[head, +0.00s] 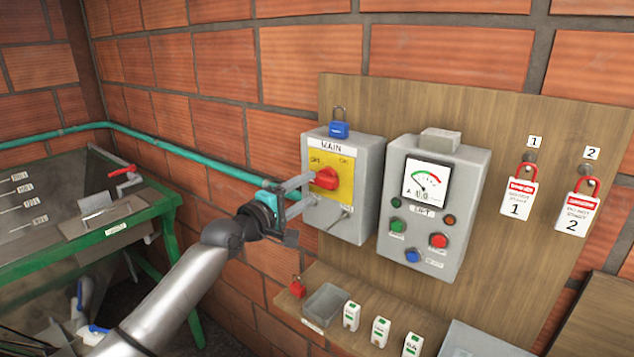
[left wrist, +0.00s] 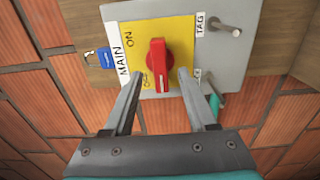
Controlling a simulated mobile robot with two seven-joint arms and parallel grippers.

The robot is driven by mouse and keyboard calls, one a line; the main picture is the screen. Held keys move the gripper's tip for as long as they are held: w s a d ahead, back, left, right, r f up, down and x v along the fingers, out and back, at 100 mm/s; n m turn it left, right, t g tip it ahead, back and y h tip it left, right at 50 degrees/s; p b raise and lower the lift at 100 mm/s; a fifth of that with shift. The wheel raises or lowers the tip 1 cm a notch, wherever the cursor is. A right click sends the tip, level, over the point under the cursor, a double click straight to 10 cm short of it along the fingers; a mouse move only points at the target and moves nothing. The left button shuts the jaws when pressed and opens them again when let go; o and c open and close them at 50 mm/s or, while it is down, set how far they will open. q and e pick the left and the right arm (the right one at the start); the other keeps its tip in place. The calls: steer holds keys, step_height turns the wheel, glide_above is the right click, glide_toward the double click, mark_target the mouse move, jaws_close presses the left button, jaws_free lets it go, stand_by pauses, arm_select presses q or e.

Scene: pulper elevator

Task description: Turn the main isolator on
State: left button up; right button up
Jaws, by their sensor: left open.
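The main isolator is a grey box (head: 370,165) with a yellow plate (head: 346,163) marked MAIN, OFF and ON, and a red knob (head: 327,179). The knob also shows in the left wrist view (left wrist: 157,65), its long side running in line with my fingers. My left gripper (head: 308,190) is open at the front of the box, one finger above the knob and one below. In the left wrist view, the fingertips (left wrist: 160,77) stand on either side of the knob's lower end, with gaps visible. Contact cannot be told. My right gripper is not in view.
A blue padlock (head: 339,130) is on top of the box. The LIFT panel (head: 462,185) with gauge and buttons is close to the right. Red padlocks (head: 520,192) with tags hang further right. A shelf (head: 370,310) with a small tray is below. A green-framed tank (head: 110,240) stands left.

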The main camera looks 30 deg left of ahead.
mark_target(319, 183)
arm_select(q)
steer(key=shift+w+d, duration=0.15)
steer(key=shift+w, duration=2)
steer(key=shift+c, duration=0.4)
jaws_close()
